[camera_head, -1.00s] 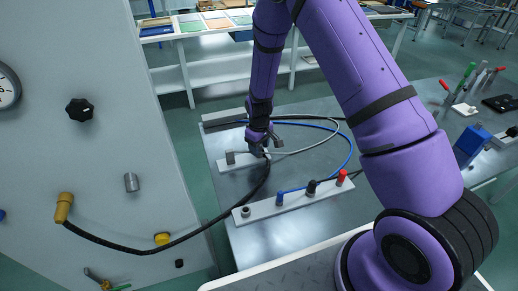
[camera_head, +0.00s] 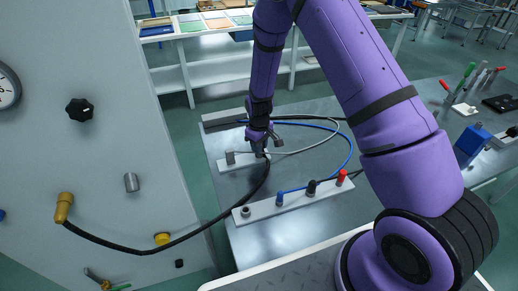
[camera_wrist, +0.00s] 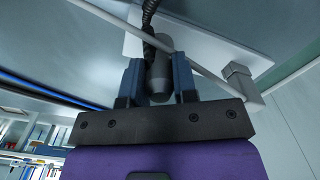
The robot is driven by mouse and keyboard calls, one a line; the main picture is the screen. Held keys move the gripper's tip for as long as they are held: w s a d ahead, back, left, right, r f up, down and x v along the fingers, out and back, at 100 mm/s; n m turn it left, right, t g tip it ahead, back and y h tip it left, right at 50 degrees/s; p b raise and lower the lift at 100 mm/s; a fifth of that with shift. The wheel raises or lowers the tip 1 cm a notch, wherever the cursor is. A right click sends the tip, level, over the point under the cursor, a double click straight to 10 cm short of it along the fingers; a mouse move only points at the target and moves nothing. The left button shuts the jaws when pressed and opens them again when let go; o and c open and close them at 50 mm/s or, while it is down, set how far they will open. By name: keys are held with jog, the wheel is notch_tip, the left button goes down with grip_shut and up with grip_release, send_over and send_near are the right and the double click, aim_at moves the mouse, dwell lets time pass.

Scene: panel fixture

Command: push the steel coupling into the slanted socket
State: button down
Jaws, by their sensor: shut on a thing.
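The steel coupling (camera_wrist: 158,82) is a grey cylinder on the end of a ribbed black hose. My gripper (camera_wrist: 157,72) is shut on it in the wrist view, with one finger on each side. In the head view my gripper (camera_head: 264,148) is low over the white plate (camera_head: 243,164) on the bench, and the coupling is mostly hidden by it. The black hose (camera_head: 195,237) runs from there to a yellow connector (camera_head: 64,207) on the panel. A short steel tube (camera_head: 131,182) sticks out of the panel, apart from my gripper; I cannot tell for sure that it is the slanted socket.
A grey post (camera_head: 230,157) stands on the plate beside my gripper, with a grey line running past. A strip (camera_head: 265,208) with several fittings lies in front. A blue cable (camera_head: 349,152) loops to the right. The panel also has a black knob (camera_head: 79,110).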

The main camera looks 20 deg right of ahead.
jog(key=shift+r, duration=1.75)
dwell(0.5)
jog(key=shift+r, duration=2.35)
